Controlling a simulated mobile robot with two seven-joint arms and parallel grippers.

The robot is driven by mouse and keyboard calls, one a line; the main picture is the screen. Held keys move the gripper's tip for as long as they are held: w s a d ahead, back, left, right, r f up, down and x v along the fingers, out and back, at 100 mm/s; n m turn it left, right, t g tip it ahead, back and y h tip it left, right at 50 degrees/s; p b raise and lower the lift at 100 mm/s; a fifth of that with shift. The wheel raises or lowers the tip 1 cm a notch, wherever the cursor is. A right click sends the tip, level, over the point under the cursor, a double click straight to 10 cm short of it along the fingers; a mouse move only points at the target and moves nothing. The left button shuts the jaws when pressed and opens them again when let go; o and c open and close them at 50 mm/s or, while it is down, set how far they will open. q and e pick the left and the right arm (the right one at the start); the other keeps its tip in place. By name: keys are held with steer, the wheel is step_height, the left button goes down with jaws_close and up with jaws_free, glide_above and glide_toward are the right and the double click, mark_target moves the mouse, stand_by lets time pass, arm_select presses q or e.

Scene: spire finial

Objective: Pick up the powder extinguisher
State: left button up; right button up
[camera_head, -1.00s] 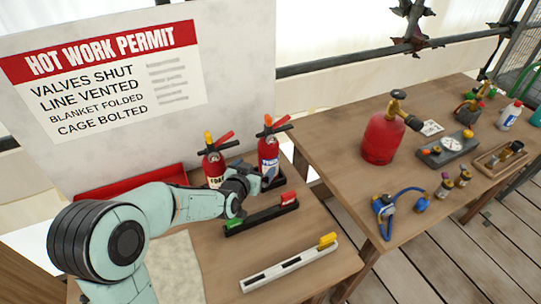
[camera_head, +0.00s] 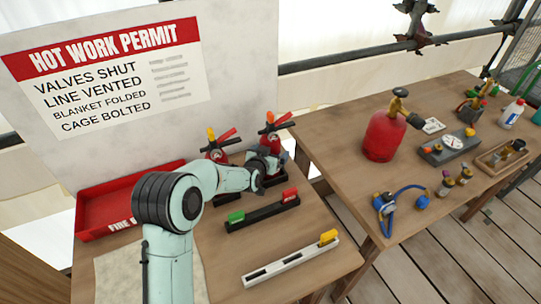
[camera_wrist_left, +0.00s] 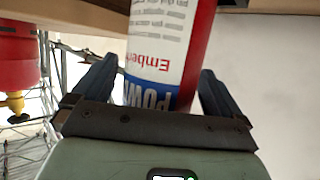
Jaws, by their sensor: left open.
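The powder extinguisher (camera_head: 269,141) stands at the back right of the near table, its red body partly hidden behind my left gripper (camera_head: 268,170). In the left wrist view the extinguisher (camera_wrist_left: 172,45) shows a white and blue label, upside down, with "POW" legible. My left gripper's fingers (camera_wrist_left: 158,70) are open, one on each side of the cylinder. I cannot tell whether they touch it. A second red extinguisher (camera_head: 216,151) stands just to its left, partly hidden by my arm. My right gripper is not in view.
A red tray (camera_head: 95,220) lies at the table's left. A black holder (camera_head: 262,214) with green and red pieces and a pale slotted rail (camera_head: 285,268) lie in front of the gripper. The right table (camera_head: 340,125) carries a red gas cylinder (camera_head: 384,137) and several tools.

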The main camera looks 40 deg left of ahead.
arm_select(q)
jaws_close()
steer(key=shift+r, duration=0.25)
steer(key=shift+r, duration=0.15)
